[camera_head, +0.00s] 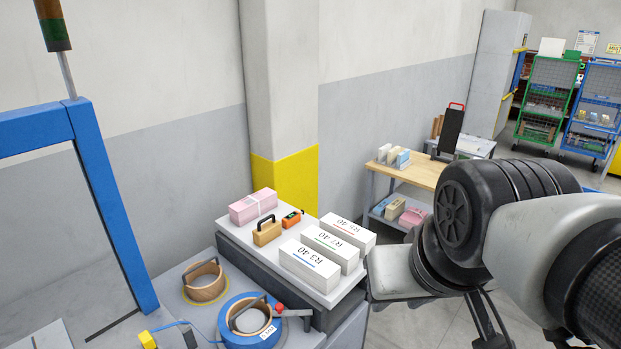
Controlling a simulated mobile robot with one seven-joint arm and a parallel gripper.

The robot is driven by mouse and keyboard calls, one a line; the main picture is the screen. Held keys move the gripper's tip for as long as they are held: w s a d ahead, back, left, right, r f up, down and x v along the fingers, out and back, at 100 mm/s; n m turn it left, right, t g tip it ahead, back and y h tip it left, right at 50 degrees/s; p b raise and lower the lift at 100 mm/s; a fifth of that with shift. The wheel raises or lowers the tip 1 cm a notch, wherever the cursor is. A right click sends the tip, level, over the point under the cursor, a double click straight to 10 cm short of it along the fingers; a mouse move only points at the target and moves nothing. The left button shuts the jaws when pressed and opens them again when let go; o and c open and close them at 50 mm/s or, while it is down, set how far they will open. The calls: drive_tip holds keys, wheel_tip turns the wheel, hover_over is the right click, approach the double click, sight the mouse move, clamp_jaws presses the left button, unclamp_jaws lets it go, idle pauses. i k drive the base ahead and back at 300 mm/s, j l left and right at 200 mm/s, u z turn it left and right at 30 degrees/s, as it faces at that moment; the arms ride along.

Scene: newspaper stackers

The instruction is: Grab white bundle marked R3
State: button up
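Three white bundles lie side by side on a light grey raised platform (232,239). The white bundle marked R3-40 (310,267) is nearest, with a blue line under its print. The bundle marked R7-40 (331,249) lies just behind it, with a green line. The bundle marked R5-40 (348,232) is farthest back, with a red line. All three lie flat with their tops uncovered. My arm fills the right side, to the right of the bundles. I cannot make out my gripper's fingertips.
A pink bundle (252,206), a tan block with a black handle (267,232) and an orange device (292,218) share the platform. Strap rolls, one blue (250,335), lie lower left. A blue frame (105,200) stands left. A wooden table (418,172) stands behind.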

sight(323, 274)
drive_tip(key=i+l+u, duration=0.2)
drive_tip(key=l, duration=0.15)
drive_tip(key=l+u, duration=0.2)
drive_tip(key=l, duration=0.15)
drive_tip(key=l+u, duration=0.2)
drive_tip(key=l, duration=0.2)
drive_tip(key=i+l+u, duration=0.15)
drive_tip(key=i+l, duration=0.15)
drive_tip(key=i, duration=0.3)
